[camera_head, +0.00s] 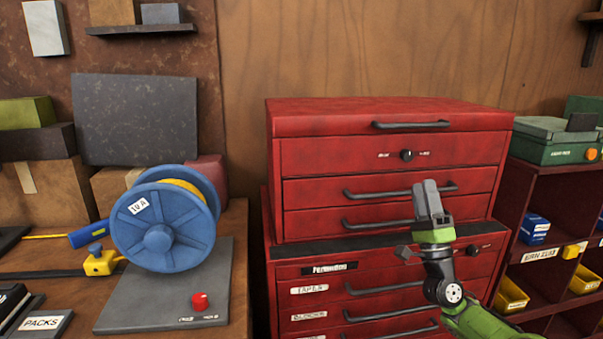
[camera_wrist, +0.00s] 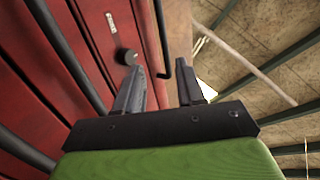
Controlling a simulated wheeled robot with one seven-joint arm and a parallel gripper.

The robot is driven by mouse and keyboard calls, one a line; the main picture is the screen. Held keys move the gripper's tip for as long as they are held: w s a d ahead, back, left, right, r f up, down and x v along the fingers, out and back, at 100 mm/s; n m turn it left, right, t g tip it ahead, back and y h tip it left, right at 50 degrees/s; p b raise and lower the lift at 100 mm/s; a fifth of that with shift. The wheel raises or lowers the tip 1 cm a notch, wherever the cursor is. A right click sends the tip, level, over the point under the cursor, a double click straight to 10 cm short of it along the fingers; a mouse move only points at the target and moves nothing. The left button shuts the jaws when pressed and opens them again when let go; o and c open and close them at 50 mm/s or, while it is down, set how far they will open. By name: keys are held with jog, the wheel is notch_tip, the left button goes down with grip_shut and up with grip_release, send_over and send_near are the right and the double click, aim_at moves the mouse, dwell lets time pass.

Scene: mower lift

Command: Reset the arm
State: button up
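My gripper (camera_head: 428,186) is in front of the red tool chest (camera_head: 395,115), with its fingers pointing up. It is at the right half of the chest, before the drawer handles. In the wrist view, the two fingers of my gripper (camera_wrist: 160,76) stand apart with nothing between them, so it is open and empty. My green and black arm comes in from the lower right.
A blue cable reel (camera_head: 158,240) stands on a grey plate on the wooden bench at left. A dark red shelf unit (camera_head: 545,185) with yellow and blue bins is at right, with a green case (camera_head: 556,143) on top. Drawer handles (camera_head: 400,189) stick out near my gripper.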

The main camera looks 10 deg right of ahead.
jog(key=w+a+n+g+y, duration=0.3)
jog(key=a+n+g+y, duration=0.95)
jog(key=a, duration=0.85)
jog(key=s+a+f+n+g+h, duration=0.2)
jog(key=s+a+f+n+g, duration=0.25)
jog(key=a, duration=0.35)
jog(key=s+a+f+n+g+h, duration=0.2)
jog(key=s+a+f+n+g, duration=0.3)
jog(key=a, duration=0.4)
jog(key=s+d+f+m+h, duration=0.25)
jog(key=s+d, duration=0.25)
jog(key=s, duration=0.5)
jog(key=s+d+f+m+g+h, duration=0.1)
jog(key=s+d+h, duration=0.35)
jog(key=s, duration=0.55)
jog(key=s+d+f+m+h, duration=0.25)
jog(key=s+d, duration=0.35)
jog(key=s, duration=0.4)
notch_tip(320, 180, up, 18)
jog(key=w+p, duration=0.1)
jog(key=p, duration=1.6)
jog(key=shift+n+h+p, duration=0.3)
jog(key=shift+n+p, duration=0.1)
